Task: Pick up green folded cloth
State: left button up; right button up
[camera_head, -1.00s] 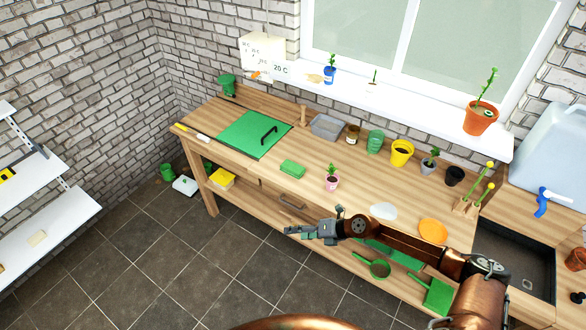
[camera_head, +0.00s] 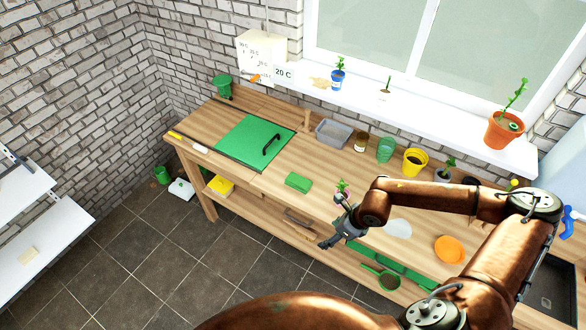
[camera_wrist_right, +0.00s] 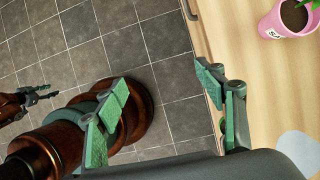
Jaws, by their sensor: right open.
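The green folded cloth (camera_head: 298,182) lies flat on the wooden bench, in front of the green board and left of my right gripper in the head view. My right gripper (camera_head: 333,220) is open and empty at the bench's front edge, to the right of the cloth and apart from it. In the right wrist view its two green-padded fingers (camera_wrist_right: 163,84) are spread over the floor and bench edge; the cloth does not show there. My left gripper (camera_wrist_right: 40,95) shows small at the left of that view; its opening is unclear.
The green board (camera_head: 250,145) with a black handle lies behind the cloth. A grey tray (camera_head: 333,133) and several pots stand behind. Bench around the cloth is clear.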

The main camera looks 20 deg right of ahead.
aim_at(298, 182)
jog(key=i, duration=0.95)
